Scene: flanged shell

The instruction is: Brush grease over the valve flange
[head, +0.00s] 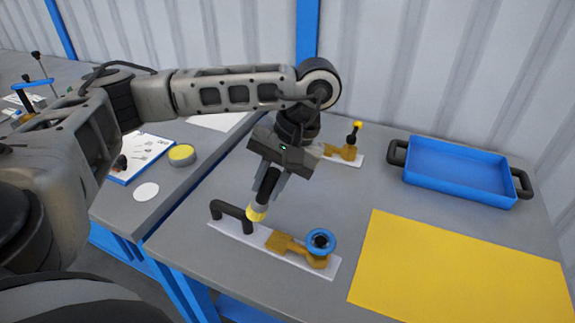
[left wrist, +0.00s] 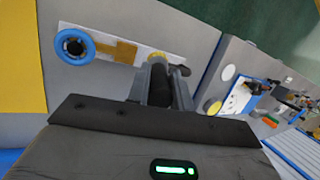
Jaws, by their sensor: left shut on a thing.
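My left gripper (head: 276,178) is shut on the dark handle of a brush (head: 257,211), which points downward with its pale yellow tip low. The valve (head: 298,249) is brass-coloured with a blue ring (head: 320,240) and lies on a white strip. The brush tip is just left of the valve's brass end, above the strip; I cannot tell if it touches. In the left wrist view the blue ring (left wrist: 73,46) and the brass part (left wrist: 122,51) show left of the fingers (left wrist: 159,88). My right gripper is not in view.
A second brass valve (head: 341,151) stands behind. A yellow mat (head: 465,267) and a blue tray (head: 460,170) lie right. A yellow-topped tin (head: 181,154) is left.

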